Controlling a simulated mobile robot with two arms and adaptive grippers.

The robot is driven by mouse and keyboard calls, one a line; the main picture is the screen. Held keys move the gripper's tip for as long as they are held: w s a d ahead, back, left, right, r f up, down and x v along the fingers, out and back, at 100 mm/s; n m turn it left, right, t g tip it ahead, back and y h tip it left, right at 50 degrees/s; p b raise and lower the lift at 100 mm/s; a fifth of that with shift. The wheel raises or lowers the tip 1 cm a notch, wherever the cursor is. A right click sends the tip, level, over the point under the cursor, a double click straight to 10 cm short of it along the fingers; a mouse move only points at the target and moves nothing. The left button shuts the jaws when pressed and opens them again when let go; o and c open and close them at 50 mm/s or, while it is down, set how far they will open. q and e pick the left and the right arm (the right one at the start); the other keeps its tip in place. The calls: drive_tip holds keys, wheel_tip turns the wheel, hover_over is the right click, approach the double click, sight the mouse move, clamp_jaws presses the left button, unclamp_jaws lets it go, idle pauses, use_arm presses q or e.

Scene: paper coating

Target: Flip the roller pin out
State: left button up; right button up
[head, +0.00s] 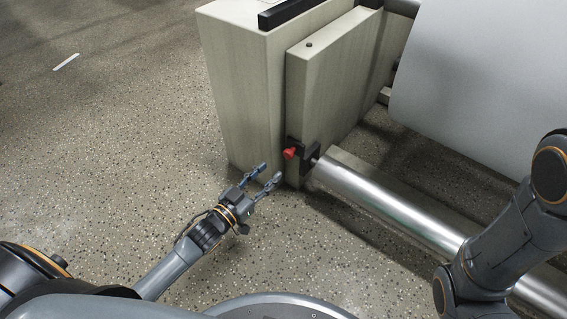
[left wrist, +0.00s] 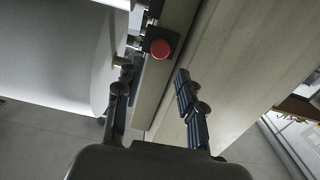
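The roller pin shows as a red knob (head: 290,153) on a black bracket (head: 311,155) at the low front corner of the beige machine frame. A shiny metal roller (head: 395,207) runs from the bracket toward the lower right. My left gripper (head: 269,172) is open and empty, just left of and below the red knob in the head view, apart from it. In the left wrist view, the red knob (left wrist: 160,49) appears beyond the two spread fingers of the left gripper (left wrist: 153,75), above the gap between them. My right gripper is out of view; only its arm shows.
The beige machine frame (head: 245,85) stands behind the knob. A large white paper roll (head: 485,85) hangs at the upper right, and also shows at left in the left wrist view (left wrist: 50,60). The speckled floor (head: 110,140) is clear on the left.

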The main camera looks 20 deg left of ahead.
sight(287, 155)
use_arm(q)
drive_tip(key=b+x, duration=0.3)
drive_tip(key=x, duration=0.3)
drive_tip(key=shift+w+f, duration=0.1)
drive_tip(key=shift+f, duration=0.05)
drive_tip(key=shift+w+d, duration=0.2)
drive_tip(key=shift+w, duration=0.3)
clamp_jaws()
